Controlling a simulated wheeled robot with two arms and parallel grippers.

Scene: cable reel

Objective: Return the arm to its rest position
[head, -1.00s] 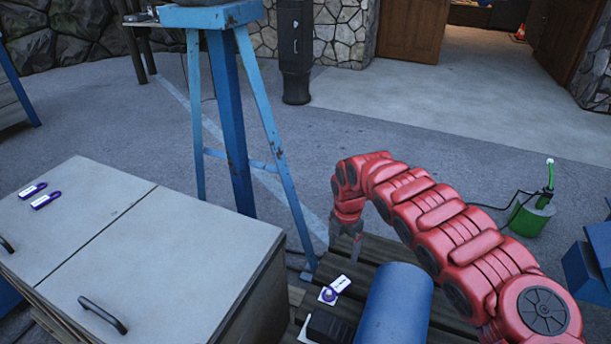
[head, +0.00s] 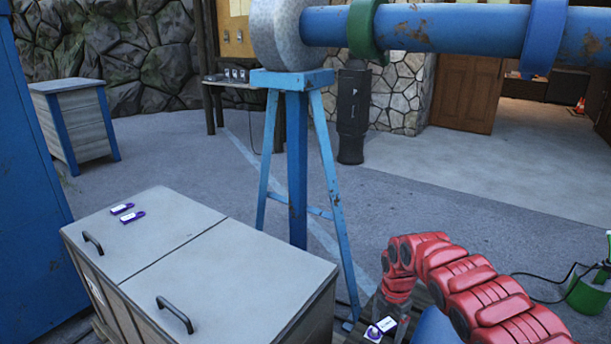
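My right arm (head: 466,282) is red and segmented. It comes in from the lower right and bends down at its far end. Its gripper (head: 392,322) points down near the bottom edge, over the wooden slatted surface. A small white and purple item (head: 381,328) lies right beside the fingers. Two fingers show small and partly cut off, so I cannot tell how far apart they are or whether they touch that item. My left arm and gripper are not in view.
A grey cabinet (head: 245,262) with two black handles stands at the front left, two purple-and-white items (head: 127,212) on it. A blue trestle (head: 297,160) supports a grey wheel (head: 277,35) and blue pipe (head: 430,30). A green canister (head: 588,292) stands at right. Open floor lies behind.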

